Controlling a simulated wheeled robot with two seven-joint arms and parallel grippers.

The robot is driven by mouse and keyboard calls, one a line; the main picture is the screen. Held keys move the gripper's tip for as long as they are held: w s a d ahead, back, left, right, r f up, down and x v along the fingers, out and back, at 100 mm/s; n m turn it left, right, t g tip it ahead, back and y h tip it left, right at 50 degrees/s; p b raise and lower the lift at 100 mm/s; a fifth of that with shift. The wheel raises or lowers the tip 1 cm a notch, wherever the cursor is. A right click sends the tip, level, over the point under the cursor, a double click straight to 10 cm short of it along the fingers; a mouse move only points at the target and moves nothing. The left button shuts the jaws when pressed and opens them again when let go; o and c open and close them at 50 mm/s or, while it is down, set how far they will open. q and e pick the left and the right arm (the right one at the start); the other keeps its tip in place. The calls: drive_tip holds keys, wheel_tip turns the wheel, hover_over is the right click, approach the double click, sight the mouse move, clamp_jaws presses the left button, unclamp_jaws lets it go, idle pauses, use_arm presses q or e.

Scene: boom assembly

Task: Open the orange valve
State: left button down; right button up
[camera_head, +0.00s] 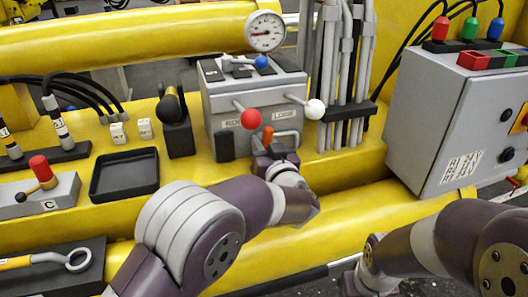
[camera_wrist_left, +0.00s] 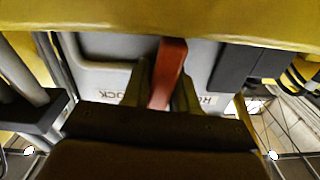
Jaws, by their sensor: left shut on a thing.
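The orange valve (camera_head: 267,133) is a small handle on the front of the grey control box (camera_head: 227,98), below the red-knobbed lever (camera_head: 251,118). Its top shows above my left gripper (camera_head: 273,152) in the head view, standing roughly upright. In the left wrist view the orange valve (camera_wrist_left: 168,72) lies between the two fingers of my left gripper (camera_wrist_left: 161,92), which is shut on it. The fingers hide part of the handle. My right arm is at the lower right, and its hand (camera_head: 353,284) is partly cut off by the frame, with the fingers unclear.
A white-knobbed lever (camera_head: 314,109) sticks out close to the right of the valve. Grey vertical pipes (camera_head: 340,75) stand beside the box. A grey cabinet (camera_head: 438,120) is at right. A black tray (camera_head: 124,174) and a wrench (camera_head: 50,260) are at left. A yellow beam runs below.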

use_arm(q)
drive_tip(key=shift+f+n+b, duration=0.35)
drive_tip(key=shift+n+b, duration=0.1)
drive_tip(key=shift+n, duration=0.15)
drive_tip(key=c, duration=1)
unclamp_jaws()
drive_tip(key=shift+r, duration=0.1)
drive_tip(key=shift+s+r, duration=0.1)
drive_tip(key=shift+r, duration=0.05)
drive_tip(key=shift+s+d, duration=0.1)
drive_tip(key=shift+s, duration=0.15)
drive_tip(key=b+v, duration=0.4)
drive_tip(key=v, duration=0.8)
